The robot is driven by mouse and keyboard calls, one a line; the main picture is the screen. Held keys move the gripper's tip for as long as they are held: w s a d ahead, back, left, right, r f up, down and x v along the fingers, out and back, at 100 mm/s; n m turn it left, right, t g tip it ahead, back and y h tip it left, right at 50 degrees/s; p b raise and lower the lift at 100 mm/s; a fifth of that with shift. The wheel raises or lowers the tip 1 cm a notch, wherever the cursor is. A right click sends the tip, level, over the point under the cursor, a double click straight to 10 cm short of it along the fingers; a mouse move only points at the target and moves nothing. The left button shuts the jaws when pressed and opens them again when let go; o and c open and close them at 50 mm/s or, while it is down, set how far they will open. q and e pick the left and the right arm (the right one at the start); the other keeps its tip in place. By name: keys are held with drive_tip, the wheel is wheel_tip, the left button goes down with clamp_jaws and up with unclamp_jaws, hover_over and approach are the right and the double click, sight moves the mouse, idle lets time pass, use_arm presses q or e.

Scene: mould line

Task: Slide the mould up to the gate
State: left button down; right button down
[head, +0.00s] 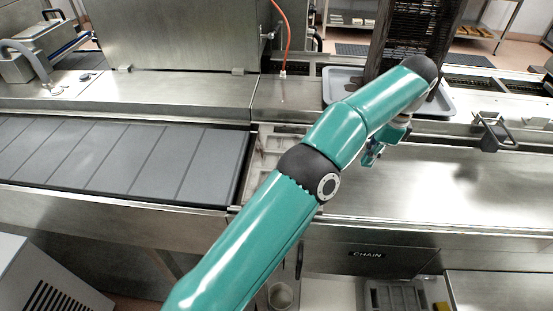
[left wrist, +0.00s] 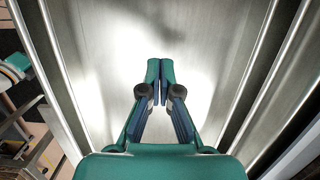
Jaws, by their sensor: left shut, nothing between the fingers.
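A pale tray with hollows, which looks like the mould (head: 264,150), lies at the left end of the steel bed, beside the grey belt's end. My left arm crosses in front and hides much of it. My left gripper (head: 371,154) is right of it, over the bed, pointing down. In the left wrist view the gripper (left wrist: 160,68) has its fingertips together with nothing between them, above bare steel. A dark bracket with a loop handle (head: 493,132) sits on the bed's back rail at the right; I cannot tell whether it is the gate. My right gripper is not in view.
A grey slatted belt (head: 110,160) runs at the left. The steel bed (head: 450,190) is bare to the right of my gripper. Behind it stand a grey tray (head: 343,85) and a dark rack (head: 402,35). A side rail (left wrist: 262,75) borders the bed in the left wrist view.

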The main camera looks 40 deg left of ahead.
sight(269, 147)
use_arm(q)
drive_tip(key=s+a+b, duration=0.1)
drive_tip(key=a, duration=0.1)
drive_tip(key=s+a+b, duration=0.1)
drive_tip(key=s+a, duration=0.1)
drive_tip(key=a, duration=0.1)
drive_tip(key=s+a+b, duration=0.1)
drive_tip(key=s+a, duration=0.1)
drive_tip(key=a, duration=0.1)
drive_tip(key=shift+s, duration=0.15)
drive_tip(key=s+a, duration=0.2)
drive_tip(key=a, duration=0.1)
drive_tip(key=s+a, duration=0.2)
drive_tip(key=a, duration=0.2)
drive_tip(key=s+a, duration=0.3)
drive_tip(key=a, duration=0.1)
drive_tip(key=shift+s+a, duration=0.1)
drive_tip(key=shift+f, duration=0.65)
drive_tip(key=shift+d+f, duration=0.15)
drive_tip(key=shift+d, duration=0.05)
drive_tip(key=shift+f, duration=0.1)
